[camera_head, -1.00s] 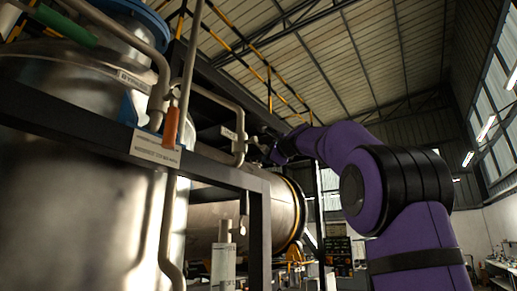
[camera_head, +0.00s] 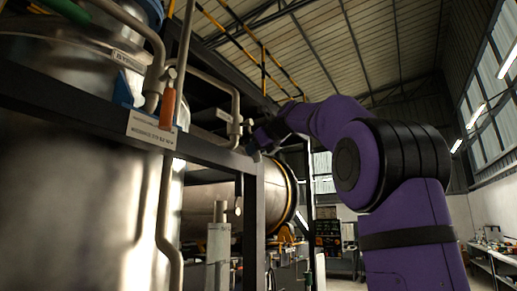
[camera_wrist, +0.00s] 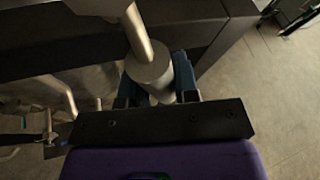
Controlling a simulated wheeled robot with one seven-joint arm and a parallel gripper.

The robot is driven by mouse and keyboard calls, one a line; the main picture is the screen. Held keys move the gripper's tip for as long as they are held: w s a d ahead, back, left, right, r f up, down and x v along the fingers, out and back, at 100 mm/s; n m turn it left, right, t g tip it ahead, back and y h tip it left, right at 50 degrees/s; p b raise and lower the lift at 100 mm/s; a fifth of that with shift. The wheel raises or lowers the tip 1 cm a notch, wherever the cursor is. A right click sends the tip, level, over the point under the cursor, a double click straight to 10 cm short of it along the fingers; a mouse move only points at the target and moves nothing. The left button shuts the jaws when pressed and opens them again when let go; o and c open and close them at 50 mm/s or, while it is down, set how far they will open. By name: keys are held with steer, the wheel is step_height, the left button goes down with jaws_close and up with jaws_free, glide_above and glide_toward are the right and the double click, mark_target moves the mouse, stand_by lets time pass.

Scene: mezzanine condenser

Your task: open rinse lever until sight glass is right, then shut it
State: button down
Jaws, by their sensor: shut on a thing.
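My gripper (camera_head: 257,143) is at the end of my purple arm, beside a grey bent pipe (camera_head: 237,112) near the corner of the dark frame. In the wrist view, my gripper (camera_wrist: 155,82) has blue fingers shut on a pale grey cylindrical piece (camera_wrist: 150,70) with a thin rod or pipe rising from it. I cannot tell whether this piece is the rinse lever. An orange handle (camera_head: 168,108) hangs on a pipe to the left, and a green handle (camera_head: 62,9) is at upper left. I cannot make out a sight glass.
A dark steel beam (camera_head: 85,112) with a white label plate (camera_head: 152,130) crosses before a large shiny vessel (camera_head: 80,200). A horizontal drum (camera_head: 205,202) lies behind the frame post. Open floor (camera_wrist: 275,110) shows at right in the wrist view.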

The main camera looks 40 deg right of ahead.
steer(key=shift+s+a+f+m+g+y, duration=0.1)
steer(key=shift+s+a+m+g+y, duration=0.2)
steer(key=shift+a+m, duration=0.35)
steer(key=shift+s+a+f+m+g+y, duration=0.15)
steer(key=shift+a+m+g+y, duration=0.2)
steer(key=shift+a+m, duration=0.25)
steer(key=c, duration=0.9)
jaws_free()
steer(key=shift+o, duration=0.2)
steer(key=shift+r, duration=0.1)
steer(key=v, duration=1)
steer(key=shift+s, duration=0.4)
steer(key=shift+d, duration=0.1)
